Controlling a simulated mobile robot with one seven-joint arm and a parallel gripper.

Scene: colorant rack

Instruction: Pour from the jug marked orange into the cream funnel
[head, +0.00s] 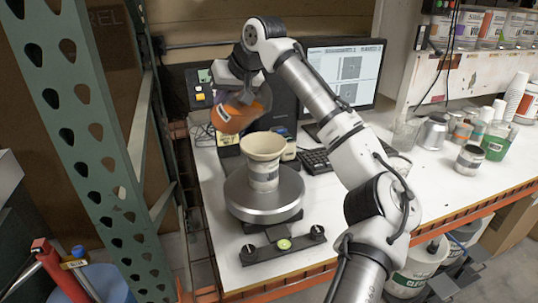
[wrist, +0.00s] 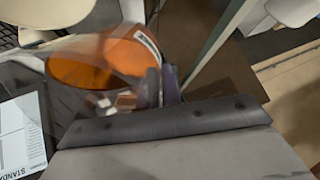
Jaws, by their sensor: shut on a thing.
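My gripper (head: 243,78) is shut on a clear jug holding orange liquid (head: 240,110). The jug is tilted in the air above and slightly left of the cream funnel (head: 264,146), apart from it. I see no stream between them. Whether any orange lies inside the funnel cannot be told.
A bar with a yellow-green level (head: 284,244) lies in front of the scale. A monitor (head: 352,70) and keyboard (head: 316,160) stand behind. A green post (head: 85,120) rises at left. Several cups and jugs, one green (head: 495,147), stand at the right.

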